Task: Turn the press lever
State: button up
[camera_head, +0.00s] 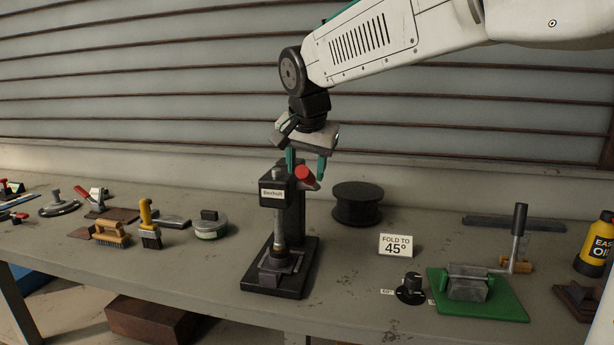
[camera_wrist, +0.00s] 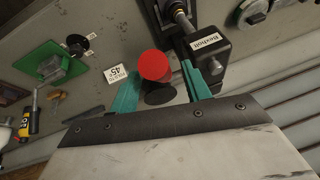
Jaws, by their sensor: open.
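The black press (camera_head: 290,215) stands upright on the bench near the middle of the head view, with a white label on its head. Its lever ends in a red knob (camera_head: 305,176), which points toward the camera on the right side of the press head. In the wrist view the red knob (camera_wrist: 155,66) shows large, and the press head (camera_wrist: 207,48) is to its right. My gripper (camera_head: 306,165) is open, with its teal fingers pointing down at the knob. The knob appears between the fingers in the wrist view; I cannot tell whether they touch it. The lever's shaft is mostly hidden.
A black spool (camera_head: 357,204) stands behind and right of the press. A "FOLD TO 45°" card (camera_head: 396,245), a dial (camera_head: 411,288) and a green-based folding tool (camera_head: 475,290) are to the right. Brushes (camera_head: 150,228) and a round tin (camera_head: 210,226) lie left.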

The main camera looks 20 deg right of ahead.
aim_at(306, 183)
jog(key=shift+x, duration=1.55)
